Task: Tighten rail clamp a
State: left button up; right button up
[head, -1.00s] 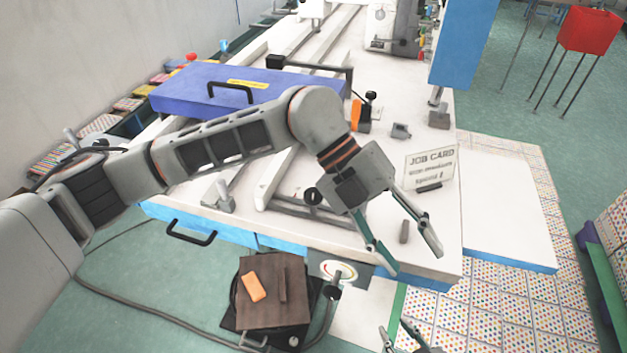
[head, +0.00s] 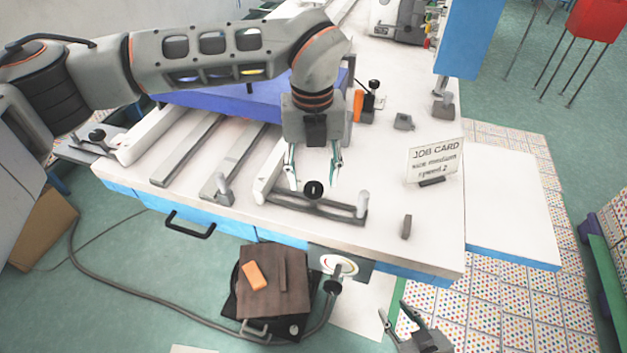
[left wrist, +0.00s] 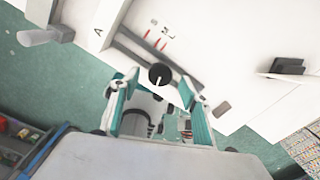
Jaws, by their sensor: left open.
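A black round knob with a white mark (head: 314,189) stands on a dark grey bar (head: 285,198) at the table's front, which I take for rail clamp a. In the left wrist view the knob (left wrist: 160,75) shows between my fingers, with a printed letter A (left wrist: 98,31) on the table nearby. My left gripper (head: 313,181) points down over the knob, open, one finger to each side; whether either touches it I cannot tell. My right gripper (head: 393,309) is at the bottom of the head view, away from the table top, fingers apart and empty.
A job card (head: 436,160) and a small grey block (head: 407,227) sit to the right. A blue case (head: 220,103) lies behind my left arm.

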pick_arm(q)
jog(key=shift+f, duration=1.2)
jog(key=c, duration=1.1)
